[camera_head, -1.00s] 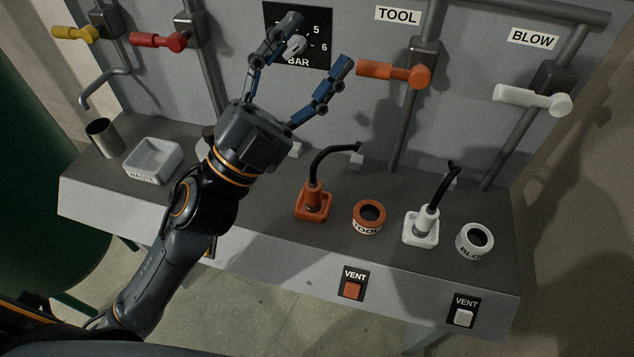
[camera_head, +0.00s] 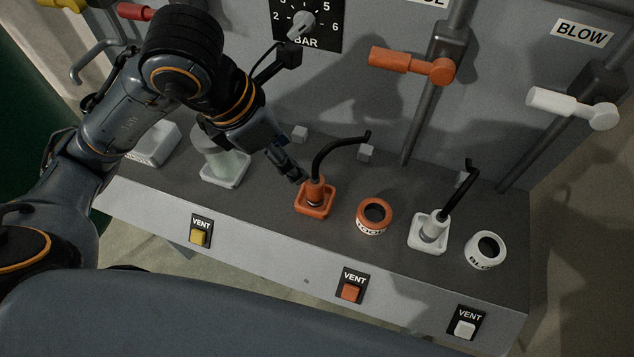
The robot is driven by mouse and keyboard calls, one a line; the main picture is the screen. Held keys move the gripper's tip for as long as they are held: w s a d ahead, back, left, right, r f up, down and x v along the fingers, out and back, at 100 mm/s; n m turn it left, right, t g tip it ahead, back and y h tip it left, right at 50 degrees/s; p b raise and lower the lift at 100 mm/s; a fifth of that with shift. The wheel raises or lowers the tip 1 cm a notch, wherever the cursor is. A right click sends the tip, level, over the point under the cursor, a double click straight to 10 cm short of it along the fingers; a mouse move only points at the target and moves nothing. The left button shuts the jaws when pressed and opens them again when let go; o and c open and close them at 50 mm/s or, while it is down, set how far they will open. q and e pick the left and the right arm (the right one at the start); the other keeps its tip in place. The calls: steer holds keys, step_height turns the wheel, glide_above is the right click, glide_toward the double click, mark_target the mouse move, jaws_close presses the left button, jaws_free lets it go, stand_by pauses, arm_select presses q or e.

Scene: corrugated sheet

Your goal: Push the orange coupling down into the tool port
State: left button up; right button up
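The orange coupling (camera_head: 316,190) stands upright in a square orange holder (camera_head: 313,211), with a black hose (camera_head: 338,143) curving from its top toward the wall. The tool port (camera_head: 375,213) is a round orange ring with a dark opening, lettered TOOL, just right of the holder. My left gripper (camera_head: 289,164) comes in from the upper left, with a finger end close to the left side of the coupling. I cannot tell whether it touches. The wrist partly hides the fingers, so their opening is unclear. My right gripper is not in view.
A white coupling (camera_head: 434,229) in its square holder and a white BLOW port (camera_head: 486,248) stand to the right. An orange lever (camera_head: 400,62) and a white lever (camera_head: 572,108) jut from the wall. VENT buttons line the bench's front face, including an orange one (camera_head: 351,290).

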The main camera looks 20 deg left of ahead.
mark_target(313, 180)
arm_select(q)
steer(key=x, duration=0.8)
steer(key=shift+s, duration=0.15)
steer(key=shift+a+p+x, duration=0.2)
steer(key=shift+p+x, duration=0.3)
steer(key=shift+x, duration=2.1)
jaws_close()
